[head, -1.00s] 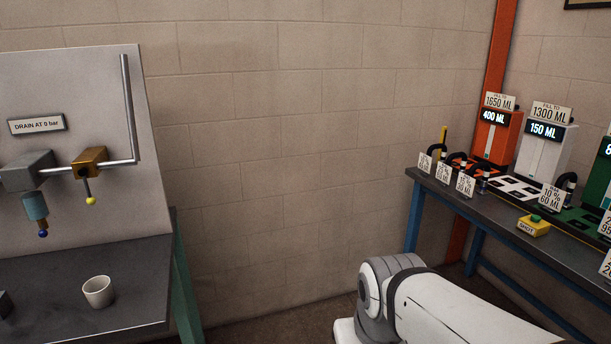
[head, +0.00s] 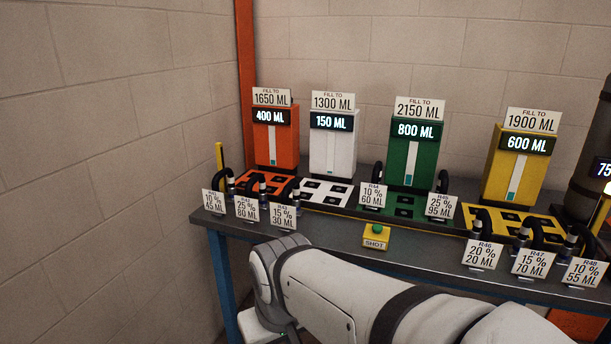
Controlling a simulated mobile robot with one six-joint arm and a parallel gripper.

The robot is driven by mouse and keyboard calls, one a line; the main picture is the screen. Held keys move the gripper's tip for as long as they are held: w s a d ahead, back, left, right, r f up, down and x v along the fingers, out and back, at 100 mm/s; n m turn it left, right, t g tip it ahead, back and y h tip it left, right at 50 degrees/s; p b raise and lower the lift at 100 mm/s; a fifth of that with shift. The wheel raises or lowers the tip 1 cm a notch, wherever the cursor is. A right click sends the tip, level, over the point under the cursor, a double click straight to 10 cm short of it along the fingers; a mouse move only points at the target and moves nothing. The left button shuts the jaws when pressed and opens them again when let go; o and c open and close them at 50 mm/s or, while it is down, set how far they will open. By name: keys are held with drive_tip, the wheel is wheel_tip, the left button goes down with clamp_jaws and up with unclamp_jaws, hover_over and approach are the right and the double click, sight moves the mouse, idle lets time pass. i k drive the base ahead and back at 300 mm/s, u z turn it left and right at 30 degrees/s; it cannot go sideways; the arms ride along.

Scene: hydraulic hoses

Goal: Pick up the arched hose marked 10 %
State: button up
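Three arched hoses stand behind cards that read 10 %. One black hose (head: 223,178) is at the far left of the bench, behind the card for 45 ML (head: 215,203). Another hose (head: 377,173) stands near the middle behind the card for 60 ML (head: 372,195). A third hose (head: 579,236) is at the front right behind the card for 55 ML (head: 584,272). The cards hide the lower parts of the hoses. My arm reaches across the bottom of the view, in front of the bench. My gripper's fingers are not visible.
Other hoses have cards of 15 %, 20 % and 25 %. Orange (head: 275,138), white (head: 332,142), green (head: 415,145) and yellow (head: 515,165) units stand at the back. A SHOT button (head: 376,236) sits near the front edge. Bare bench top (head: 325,233) lies left of it.

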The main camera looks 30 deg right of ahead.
sight(373, 195)
drive_tip(key=z, duration=0.7)
drive_tip(key=i, duration=1.45)
drive_tip(key=z, duration=0.85)
drive_tip(key=k, duration=0.65)
drive_tip(key=z, duration=0.2)
drive_tip(key=i, duration=0.75)
drive_tip(key=u, duration=0.15)
